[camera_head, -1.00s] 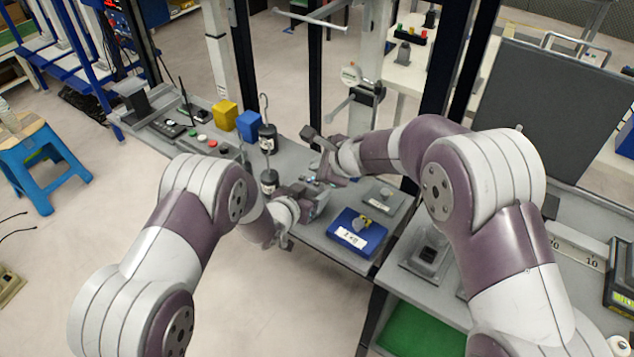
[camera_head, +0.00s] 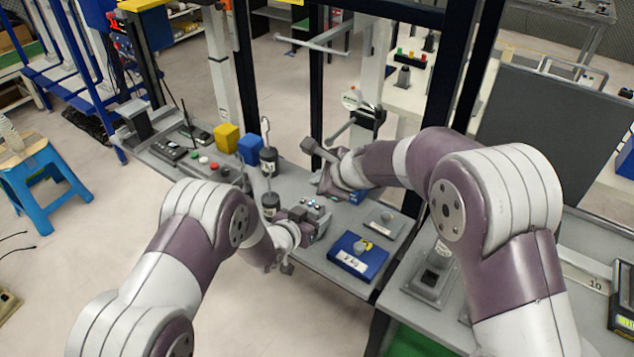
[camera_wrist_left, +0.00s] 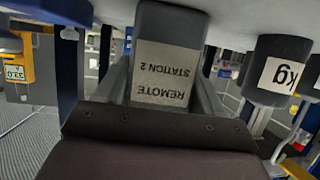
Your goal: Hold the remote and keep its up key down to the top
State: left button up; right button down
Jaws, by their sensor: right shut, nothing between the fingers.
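The remote (camera_head: 317,217) is a grey handheld box with small coloured keys on its upper face. In the left wrist view the remote (camera_wrist_left: 166,75) shows an upside-down label reading REMOTE STATION 2 and sits between my left gripper's fingers. My left gripper (camera_head: 302,222) is shut on it, above the grey bench. My right gripper (camera_head: 325,188) is shut and empty, just beyond and above the remote's keys, seemingly apart from them. Which key is the up key is too small to tell.
Two dark hook weights (camera_head: 269,160) stand left of the remote. Yellow (camera_head: 227,137) and blue (camera_head: 250,148) blocks are behind them. A blue labelled box (camera_head: 357,256) and a grey plate (camera_head: 385,222) lie to the right on the bench. Dark upright posts (camera_head: 315,100) rise behind.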

pick_arm(q)
jog(key=o, duration=0.5)
